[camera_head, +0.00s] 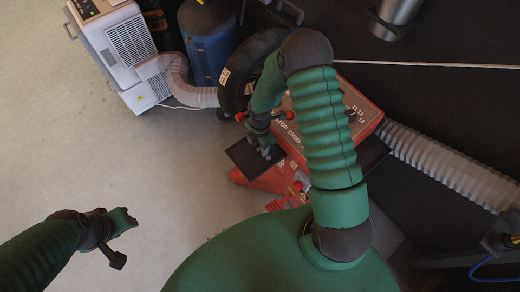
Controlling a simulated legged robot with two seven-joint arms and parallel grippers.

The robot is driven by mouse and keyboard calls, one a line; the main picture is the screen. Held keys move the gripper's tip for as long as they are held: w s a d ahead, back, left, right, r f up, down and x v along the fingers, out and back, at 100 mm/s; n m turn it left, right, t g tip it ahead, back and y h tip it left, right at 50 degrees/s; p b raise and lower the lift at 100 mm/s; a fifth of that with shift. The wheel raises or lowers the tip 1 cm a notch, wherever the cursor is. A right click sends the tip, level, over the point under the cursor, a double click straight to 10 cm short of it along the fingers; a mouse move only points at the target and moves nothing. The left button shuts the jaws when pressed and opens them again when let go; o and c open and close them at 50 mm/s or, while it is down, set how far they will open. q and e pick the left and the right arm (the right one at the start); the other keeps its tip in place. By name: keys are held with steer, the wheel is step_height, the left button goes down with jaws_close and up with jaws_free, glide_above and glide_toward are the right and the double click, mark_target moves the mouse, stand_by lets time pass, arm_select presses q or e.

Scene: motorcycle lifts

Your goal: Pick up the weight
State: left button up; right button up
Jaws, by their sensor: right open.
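My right gripper (264,148) is open and reaches down over a small black tray (240,153) at the side of a red machine (358,108). A small greyish shape shows at its fingertips, but I cannot tell whether this is the weight or part of the gripper. No weight can be made out clearly; my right arm covers much of that area. My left gripper (124,240) is at the lower left over bare floor, empty, with its fingers apart.
A white portable unit (120,45) with a hose (182,85) and a blue drum (210,50) stand at upper left. A black tyre (236,75) stands close behind my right gripper. A ribbed grey duct (445,165) runs right. The left floor is clear.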

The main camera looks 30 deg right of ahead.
steer(key=shift+w+f, duration=0.15)
steer(key=shift+f, duration=0.05)
steer(key=shift+d, duration=0.1)
jaws_close()
steer(key=shift+r, duration=0.2)
